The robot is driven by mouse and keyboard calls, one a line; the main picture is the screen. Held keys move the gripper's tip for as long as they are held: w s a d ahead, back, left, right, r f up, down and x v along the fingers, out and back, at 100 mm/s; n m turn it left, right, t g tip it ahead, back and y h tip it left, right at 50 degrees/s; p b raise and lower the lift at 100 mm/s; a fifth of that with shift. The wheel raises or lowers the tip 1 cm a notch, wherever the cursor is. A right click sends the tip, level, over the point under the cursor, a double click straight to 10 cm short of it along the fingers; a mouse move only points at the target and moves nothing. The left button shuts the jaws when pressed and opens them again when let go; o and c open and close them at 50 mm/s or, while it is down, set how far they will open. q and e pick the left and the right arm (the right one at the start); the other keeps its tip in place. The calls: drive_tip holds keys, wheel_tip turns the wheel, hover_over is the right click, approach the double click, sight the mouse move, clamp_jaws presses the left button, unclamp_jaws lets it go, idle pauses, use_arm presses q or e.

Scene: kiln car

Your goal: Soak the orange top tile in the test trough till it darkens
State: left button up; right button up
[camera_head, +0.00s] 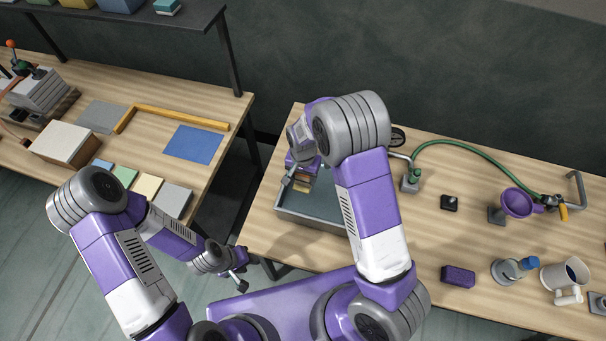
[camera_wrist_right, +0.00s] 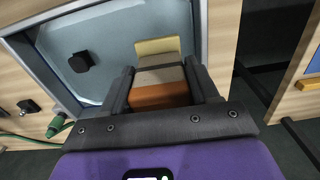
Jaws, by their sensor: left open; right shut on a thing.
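My right gripper (camera_wrist_right: 160,92) is shut on the orange tile (camera_wrist_right: 160,98) over the trough (camera_head: 313,221). In the right wrist view, a grey-brown band (camera_wrist_right: 160,75) and a pale yellow piece (camera_wrist_right: 158,47) show just beyond the orange face; I cannot tell whether they are joined to it. The trough is a grey box with a blue-grey inside, also in the wrist view (camera_wrist_right: 105,65). I cannot tell whether the tile touches the water. My right arm hides part of the trough. My left gripper (camera_head: 241,283) is open and empty, left of the trough, off the table.
A black fitting (camera_wrist_right: 80,62) is in the trough. A purple funnel (camera_head: 517,203), a purple block (camera_head: 458,276) and a mug (camera_head: 563,274) stand right. Several coloured tiles lie on the left table.

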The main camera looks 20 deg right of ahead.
drive_tip(key=shift+w+f+b, duration=0.1)
drive_tip(key=shift+f+b, duration=3.6)
drive_tip(key=shift+f, duration=1.35)
drive_tip(key=shift+f+b, duration=0.5)
drive_tip(key=shift+f, duration=0.1)
drive_tip(key=shift+r, duration=0.2)
idle(1.5)
